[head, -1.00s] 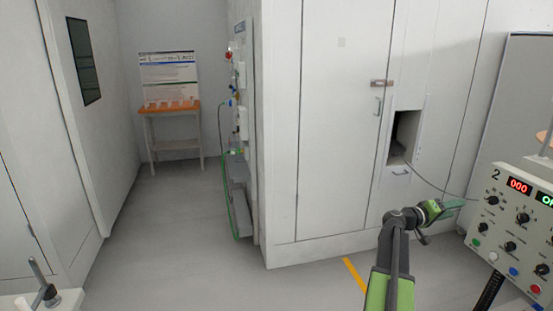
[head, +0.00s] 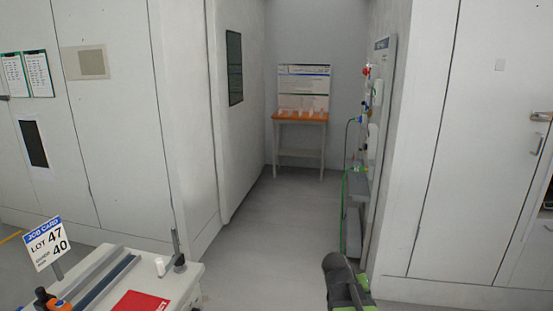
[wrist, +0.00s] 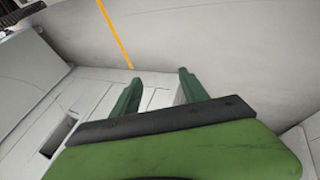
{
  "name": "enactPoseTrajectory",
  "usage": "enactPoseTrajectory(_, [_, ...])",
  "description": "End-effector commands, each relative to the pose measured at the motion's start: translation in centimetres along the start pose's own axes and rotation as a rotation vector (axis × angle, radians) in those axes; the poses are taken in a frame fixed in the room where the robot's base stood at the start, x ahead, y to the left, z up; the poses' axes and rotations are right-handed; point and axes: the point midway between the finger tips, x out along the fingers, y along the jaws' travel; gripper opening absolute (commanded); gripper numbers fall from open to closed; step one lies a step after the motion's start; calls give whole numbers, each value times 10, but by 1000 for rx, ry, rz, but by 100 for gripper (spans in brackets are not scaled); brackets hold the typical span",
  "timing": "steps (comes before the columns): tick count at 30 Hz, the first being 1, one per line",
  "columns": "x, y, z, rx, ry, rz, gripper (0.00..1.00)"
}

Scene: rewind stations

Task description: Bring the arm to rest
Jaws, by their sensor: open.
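My gripper (wrist: 158,88) shows in the wrist view with its two green fingers spread apart and nothing between them. Beyond the fingers are pale panels and the grey floor. In the head view, part of my green and dark arm (head: 345,285) shows at the bottom, right of centre; the fingers cannot be made out there. The arm is clear of the things around it in the head view.
A white bench (head: 180,290) with a job card (head: 43,243) and a red plate (head: 138,302) stands at the lower left. A table with an orange top (head: 300,117) stands at the back. A wall panel with green hose (head: 345,210) is at right. The middle floor is clear.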

Motion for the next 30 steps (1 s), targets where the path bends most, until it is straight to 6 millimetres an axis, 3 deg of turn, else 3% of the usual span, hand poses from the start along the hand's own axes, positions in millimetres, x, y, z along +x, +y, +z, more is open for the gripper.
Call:
enactPoseTrajectory(3, [-16,-48,43,-41,-102,-165,52])
enactPoseTrajectory(9, [-52,-106,111,-154,-312,-473,52])
enactPoseTrajectory(12, [-86,-86,96,-178,-310,-465,52])
enactPoseTrajectory(22, [-169,-45,63,-174,-308,-462,52])
enactPoseTrajectory(25, [-182,-39,58,-174,-307,-461,52])
enactPoseTrajectory(30, [-182,-38,58,-173,-307,-461,52])
